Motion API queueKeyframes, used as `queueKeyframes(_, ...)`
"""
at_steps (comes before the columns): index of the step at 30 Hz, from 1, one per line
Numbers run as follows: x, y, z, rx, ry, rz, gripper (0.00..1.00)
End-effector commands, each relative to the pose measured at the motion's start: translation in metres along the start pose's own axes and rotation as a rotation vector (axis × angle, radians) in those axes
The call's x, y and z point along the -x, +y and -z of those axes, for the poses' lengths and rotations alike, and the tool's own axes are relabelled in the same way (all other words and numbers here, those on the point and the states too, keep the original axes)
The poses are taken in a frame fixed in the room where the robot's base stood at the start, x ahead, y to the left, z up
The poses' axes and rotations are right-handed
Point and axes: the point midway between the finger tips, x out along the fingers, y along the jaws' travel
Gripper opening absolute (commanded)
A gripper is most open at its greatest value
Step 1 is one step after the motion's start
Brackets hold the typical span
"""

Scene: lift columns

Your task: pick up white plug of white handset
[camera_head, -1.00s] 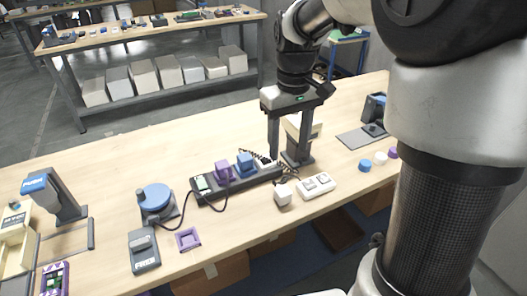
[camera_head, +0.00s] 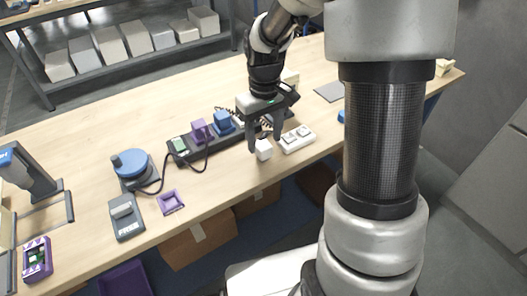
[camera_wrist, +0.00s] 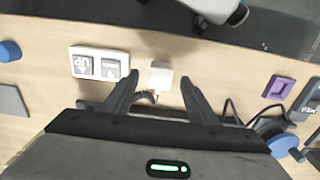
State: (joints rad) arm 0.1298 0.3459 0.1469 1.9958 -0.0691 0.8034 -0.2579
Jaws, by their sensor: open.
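The white plug (camera_head: 264,149) is a small white block near the table's front edge. In the wrist view the white plug (camera_wrist: 161,76) shows between my two fingertips, with space on both sides, and a dark cord runs behind it. My gripper (camera_head: 265,145) is open and points down at the plug; it also shows in the wrist view (camera_wrist: 159,80). I cannot tell whether the fingertips are level with the plug or above it.
A white two-button box (camera_head: 297,139) marked UP stands beside the plug. A dark power strip (camera_head: 183,157) holds purple and blue plugs (camera_head: 222,122). The table edge is close.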

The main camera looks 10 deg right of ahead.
Motion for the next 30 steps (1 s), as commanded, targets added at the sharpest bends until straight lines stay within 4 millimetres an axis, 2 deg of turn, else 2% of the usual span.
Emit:
queueKeyframes(1, -0.012, -0.001, 0.000, 0.001, -0.005, 0.002, 0.53)
queueKeyframes(6, -0.034, -0.002, 0.002, 0.000, -0.003, 0.001, 0.53)
queueKeyframes(16, -0.040, -0.001, 0.003, 0.000, -0.001, 0.000, 0.53)
queueKeyframes(21, -0.040, -0.001, 0.003, 0.000, -0.001, 0.000, 0.24)
queueKeyframes(24, -0.040, -0.001, 0.003, 0.000, -0.001, 0.001, 0.11)
queueKeyframes(30, -0.039, -0.001, 0.003, 0.000, 0.000, 0.000, 0.11)
